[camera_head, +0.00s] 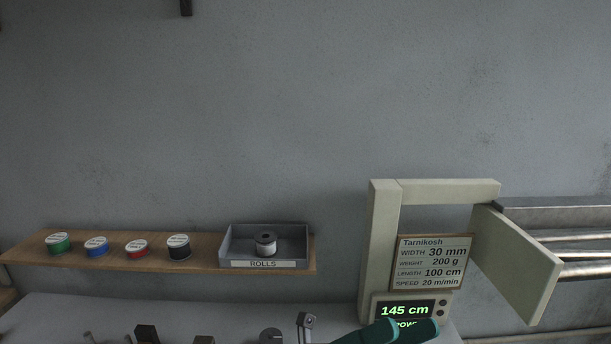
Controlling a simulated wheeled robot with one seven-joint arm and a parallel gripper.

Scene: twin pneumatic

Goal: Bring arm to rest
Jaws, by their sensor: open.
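Two teal-green rounded parts, which look like part of my arm (385,332), show at the bottom edge, right of centre. They overlap the lower part of a display box (375,309) that reads "145 cm" in green. The rest of the arm is below the frame. I do not see my gripper's fingers, and nothing held is visible.
A wooden shelf (205,262) holds green (58,245), blue (96,248), red (136,250) and black (179,249) rolls. A grey tray (229,246) marked "ROLLS" holds one roll (265,243). A pale frame (383,235) with an open flap (520,270) stands right.

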